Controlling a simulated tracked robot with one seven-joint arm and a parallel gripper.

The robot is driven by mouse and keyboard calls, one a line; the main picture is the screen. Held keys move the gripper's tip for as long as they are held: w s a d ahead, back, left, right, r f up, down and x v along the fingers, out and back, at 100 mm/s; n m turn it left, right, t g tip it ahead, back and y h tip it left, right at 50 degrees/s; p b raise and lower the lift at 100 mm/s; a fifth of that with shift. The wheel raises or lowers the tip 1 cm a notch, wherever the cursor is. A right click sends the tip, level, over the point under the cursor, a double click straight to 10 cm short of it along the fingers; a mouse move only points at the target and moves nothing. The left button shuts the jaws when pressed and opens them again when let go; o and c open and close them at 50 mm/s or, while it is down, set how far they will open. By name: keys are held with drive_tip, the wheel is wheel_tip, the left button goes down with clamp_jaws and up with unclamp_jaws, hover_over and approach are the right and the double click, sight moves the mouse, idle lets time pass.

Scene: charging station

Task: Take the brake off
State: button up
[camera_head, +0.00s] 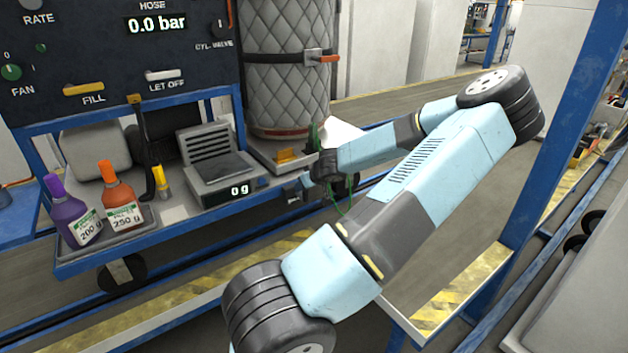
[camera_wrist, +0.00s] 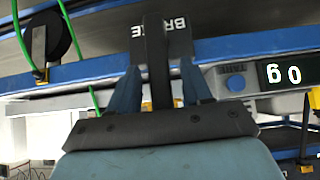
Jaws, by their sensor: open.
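The brake lever (camera_wrist: 156,60), a dark upright bar, stands in front of a dark plate (camera_wrist: 178,35) lettered BRAKE in the wrist view, covering part of the lettering. My gripper (camera_wrist: 160,75) is open, with one bluish finger on each side of the lever. I cannot tell whether either finger touches it. In the head view my gripper (camera_head: 292,192) is small at the cart's right front edge, beside the scale, and the lever cannot be made out there.
The scale (camera_head: 215,165) reads 0 g. Purple (camera_head: 66,212) and orange (camera_head: 121,200) bottles stand in a tray at left. A quilted cylinder (camera_head: 285,70) stands behind my gripper. A blue post (camera_head: 560,130) rises at right. Green cable hangs near my wrist.

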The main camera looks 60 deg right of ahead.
drive_tip(key=shift+r, duration=0.1)
drive_tip(key=v, duration=1.3)
drive_tip(key=shift+s+r, duration=0.2)
drive_tip(key=shift+w+a, duration=0.1)
drive_tip(key=shift+a, duration=0.05)
idle(0.4)
drive_tip(key=w+a+r+n+g+y, duration=0.1)
drive_tip(key=w+a+r+n+g, duration=0.15)
drive_tip(key=w+a, duration=0.75)
drive_tip(key=w+a+r+n+g+y, duration=0.2)
drive_tip(key=w+a+r, duration=0.25)
drive_tip(key=a, duration=1.15)
drive_tip(key=s+a+r+h, duration=0.1)
drive_tip(key=s+a+r, duration=0.1)
drive_tip(key=a+r, duration=0.9)
drive_tip(key=s+a+r+t, duration=0.1)
drive_tip(key=s+a+r, duration=0.2)
drive_tip(key=s+a, duration=0.2)
drive_tip(key=s+a+r+y, duration=0.1)
drive_tip(key=s+a+r, duration=0.2)
drive_tip(key=s+a, duration=0.2)
drive_tip(key=shift+s+a+t, duration=0.3)
drive_tip(key=shift+s+t, duration=0.05)
drive_tip(key=shift+s, duration=0.15)
